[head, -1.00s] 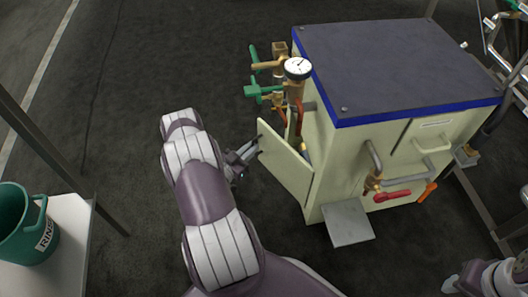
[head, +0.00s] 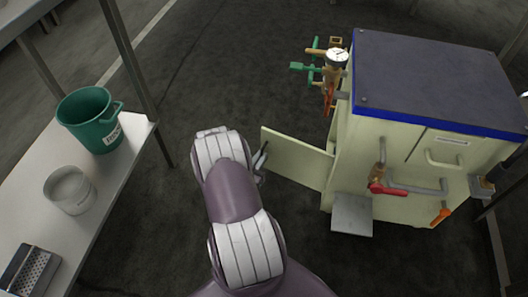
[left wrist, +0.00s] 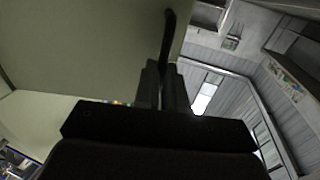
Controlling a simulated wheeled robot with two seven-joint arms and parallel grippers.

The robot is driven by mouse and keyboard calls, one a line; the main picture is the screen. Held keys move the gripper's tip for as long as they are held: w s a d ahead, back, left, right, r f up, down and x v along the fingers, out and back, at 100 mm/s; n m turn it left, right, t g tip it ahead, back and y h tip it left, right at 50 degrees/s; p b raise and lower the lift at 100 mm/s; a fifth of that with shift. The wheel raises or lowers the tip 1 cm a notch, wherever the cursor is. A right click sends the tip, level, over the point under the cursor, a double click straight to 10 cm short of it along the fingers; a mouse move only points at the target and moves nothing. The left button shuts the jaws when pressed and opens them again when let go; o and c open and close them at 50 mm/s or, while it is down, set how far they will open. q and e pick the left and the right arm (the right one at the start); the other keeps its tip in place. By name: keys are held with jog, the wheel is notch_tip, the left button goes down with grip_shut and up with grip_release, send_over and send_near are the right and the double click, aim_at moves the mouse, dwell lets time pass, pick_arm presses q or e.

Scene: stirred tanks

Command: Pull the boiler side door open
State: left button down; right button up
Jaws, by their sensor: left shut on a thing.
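The boiler (head: 400,160) is a cream box with a dark, blue-edged top at the right of the head view. Its side door (head: 297,160) stands swung out from the boiler's left side, well ajar. The door also fills the upper left of the left wrist view (left wrist: 80,50) as a pale panel. My left gripper (head: 262,160) is at the door's free edge. In the left wrist view its fingers (left wrist: 165,85) are shut on a dark, slim door handle (left wrist: 169,35). The arm hides part of the grip in the head view.
Green valves and a gauge (head: 337,56) stand at the boiler's back left. A grey step plate (head: 352,214) juts from its front. A white table (head: 110,165) at left holds a green bucket (head: 90,120), a pale bowl (head: 70,190) and a grater (head: 30,270). Dark floor is clear between.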

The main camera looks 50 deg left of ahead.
pick_arm(q)
jog(key=shift+s+d+f, duration=0.1)
jog(key=shift+s+d, duration=0.7)
jog(key=shift+d, duration=0.2)
jog(key=c, duration=1.2)
grip_release()
jog(key=shift+w, duration=0.15)
jog(key=p+v, duration=0.4)
jog(key=v, duration=0.8)
jog(key=shift+s+d, duration=0.1)
jog(key=shift+s, duration=0.3)
